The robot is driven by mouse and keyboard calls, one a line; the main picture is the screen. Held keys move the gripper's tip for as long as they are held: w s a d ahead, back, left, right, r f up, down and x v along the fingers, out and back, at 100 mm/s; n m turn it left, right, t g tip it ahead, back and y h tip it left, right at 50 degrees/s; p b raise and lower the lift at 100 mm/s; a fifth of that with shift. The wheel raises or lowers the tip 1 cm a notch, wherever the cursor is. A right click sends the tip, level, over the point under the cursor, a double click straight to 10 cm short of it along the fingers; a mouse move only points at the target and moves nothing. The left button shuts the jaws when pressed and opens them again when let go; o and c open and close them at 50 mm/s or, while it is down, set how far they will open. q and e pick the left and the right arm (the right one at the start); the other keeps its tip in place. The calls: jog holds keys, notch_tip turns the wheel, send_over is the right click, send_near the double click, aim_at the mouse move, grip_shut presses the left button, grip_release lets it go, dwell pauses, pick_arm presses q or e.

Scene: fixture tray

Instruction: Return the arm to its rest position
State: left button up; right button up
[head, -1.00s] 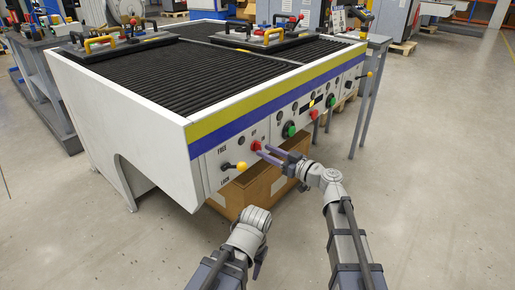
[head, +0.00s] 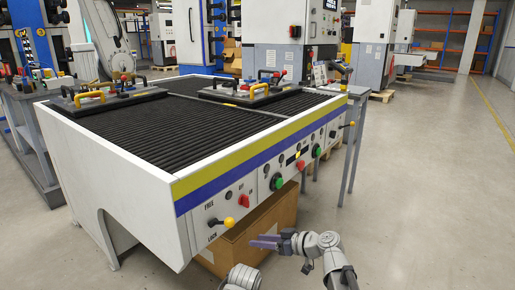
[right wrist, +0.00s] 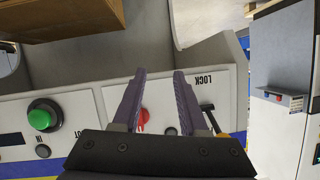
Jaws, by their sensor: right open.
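My right gripper (head: 264,243) is in front of the machine's front panel, below the control row. In the right wrist view its two purple fingers (right wrist: 157,75) are spread open with nothing between their tips. The red knob (head: 244,199) on the panel shows beyond the fingers in that view (right wrist: 143,117), apart from them as far as I can tell. A yellow-tipped lever (head: 229,222) sits between the FREE and LOCK labels. Of my left arm only a grey wrist part shows at the bottom edge; its fingers are out of view.
The white machine (head: 80,170) has a black ribbed top carrying two fixtures with yellow handles. A green button (head: 277,183) is on its panel. A cardboard box (head: 270,220) stands under it. The floor at right (head: 430,200) is clear.

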jog(key=s+d+f+m+g+h, duration=0.4)
jog(key=s+d+f+h, duration=0.2)
jog(key=s+f, duration=0.3)
jog(key=s+d+f+m+g+h, duration=0.1)
jog(key=s+d+f+m+h, duration=0.2)
jog(key=d, duration=0.3)
jog(key=s+d+f+m+g+h, duration=0.1)
jog(key=s+d+f+m+h, duration=0.15)
jog(key=s+d, duration=0.2)
jog(key=s+a+r+n+g+h+p, duration=0.1)
jog(key=s+a+r+n+p, duration=0.15)
jog(key=a, duration=0.25)
jog(key=s+a+r+n+h+p, duration=0.1)
jog(key=s+a+r+n+p, duration=0.1)
jog(key=a+r+p, duration=0.3)
notch_tip(320, 180, up, 35)
jog(key=p, duration=3.4)
jog(key=shift+a+f+m, duration=0.2)
jog(key=shift+a+m, duration=0.1)
jog(key=shift+a, duration=0.1)
